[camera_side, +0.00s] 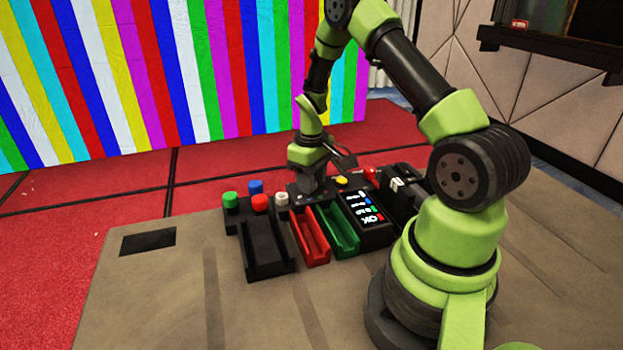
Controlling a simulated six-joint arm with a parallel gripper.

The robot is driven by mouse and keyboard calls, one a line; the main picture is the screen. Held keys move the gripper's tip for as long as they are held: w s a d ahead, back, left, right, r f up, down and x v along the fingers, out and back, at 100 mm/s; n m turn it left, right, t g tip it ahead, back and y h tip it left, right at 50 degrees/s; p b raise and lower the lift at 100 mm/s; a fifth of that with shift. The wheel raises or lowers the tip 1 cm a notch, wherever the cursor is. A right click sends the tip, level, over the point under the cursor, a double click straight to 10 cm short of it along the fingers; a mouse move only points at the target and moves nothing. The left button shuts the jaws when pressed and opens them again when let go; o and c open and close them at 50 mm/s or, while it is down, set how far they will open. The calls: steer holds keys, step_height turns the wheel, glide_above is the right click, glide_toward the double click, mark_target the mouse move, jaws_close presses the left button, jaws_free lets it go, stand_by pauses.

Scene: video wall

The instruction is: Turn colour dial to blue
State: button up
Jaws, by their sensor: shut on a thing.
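The control console (262,238) stands on the brown table. My gripper (306,188) points down onto the back part of the console, between the white button and the yellow button. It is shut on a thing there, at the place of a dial. The gripper hides this thing, so its pointer and colour setting cannot be seen. Behind, the video wall (120,75) shows vertical stripes in several colours, including blue.
Green (230,199), blue (255,187), red (261,203) and white (282,198) buttons stand left of my gripper. A yellow button (342,181) and red knob (370,173) are right. Red (311,240) and green trays (340,236) lie in front.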

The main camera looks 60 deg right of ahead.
steer(key=shift+m, duration=2.1)
steer(key=o, duration=0.9)
steer(key=shift+r, duration=0.1)
step_height(320, 180, up, 10)
steer(key=shift+f, duration=0.1)
steer(key=shift+a, duration=0.1)
